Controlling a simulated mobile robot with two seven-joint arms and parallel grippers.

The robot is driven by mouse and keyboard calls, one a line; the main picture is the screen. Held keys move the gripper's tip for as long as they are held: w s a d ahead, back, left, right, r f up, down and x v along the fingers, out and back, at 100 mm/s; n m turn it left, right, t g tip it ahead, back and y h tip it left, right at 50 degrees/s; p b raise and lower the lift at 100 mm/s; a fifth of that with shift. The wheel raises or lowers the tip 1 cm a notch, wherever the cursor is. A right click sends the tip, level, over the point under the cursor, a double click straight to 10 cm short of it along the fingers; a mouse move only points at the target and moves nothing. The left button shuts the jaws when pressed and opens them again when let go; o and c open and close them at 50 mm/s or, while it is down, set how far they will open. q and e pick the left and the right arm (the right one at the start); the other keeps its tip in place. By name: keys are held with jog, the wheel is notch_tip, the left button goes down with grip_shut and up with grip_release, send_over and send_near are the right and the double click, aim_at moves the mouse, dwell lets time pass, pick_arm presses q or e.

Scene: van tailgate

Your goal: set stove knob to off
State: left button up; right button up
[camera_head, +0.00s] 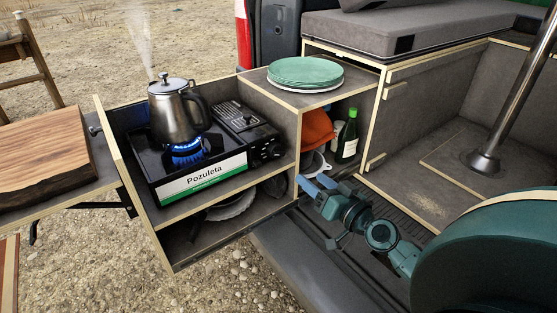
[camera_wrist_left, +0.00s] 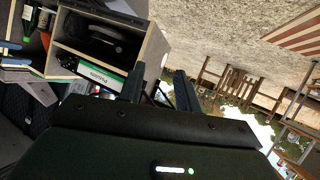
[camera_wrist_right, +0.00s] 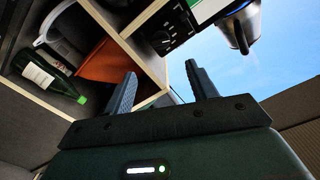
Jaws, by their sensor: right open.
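The camping stove (camera_head: 223,137) stands on the upper shelf of the drawer unit, with a blue flame burning under a steel kettle (camera_head: 178,112). The stove's dark knobs (camera_head: 272,151) are on its right-hand end, beside the white and green label; which way they point is too small to tell. In the right wrist view the stove's knob panel (camera_wrist_right: 163,36) shows beyond the fingers. My right gripper (camera_head: 313,186) is open and empty, low in front of the shelf compartment, to the right of and below the knobs. My left gripper (camera_wrist_left: 160,87) is open and empty, away from the stove.
Green plates (camera_head: 305,72) sit on the cabinet top. A green bottle (camera_head: 347,137) and an orange cloth-like item (camera_head: 317,128) stand in the compartment behind my right gripper. A wooden board (camera_head: 42,155) lies at the left. A metal post (camera_head: 515,85) rises at the right.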

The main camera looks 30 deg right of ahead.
aim_at(281, 154)
jog(key=w, duration=0.4)
jog(key=w+p, duration=0.1)
jog(key=w, duration=0.3)
jog(key=w+a+p, duration=0.1)
jog(key=w, duration=0.3)
jog(key=shift+w+r, duration=0.1)
jog(key=shift+w, duration=0.2)
jog(key=shift+c, duration=0.3)
jog(key=c, duration=0.9)
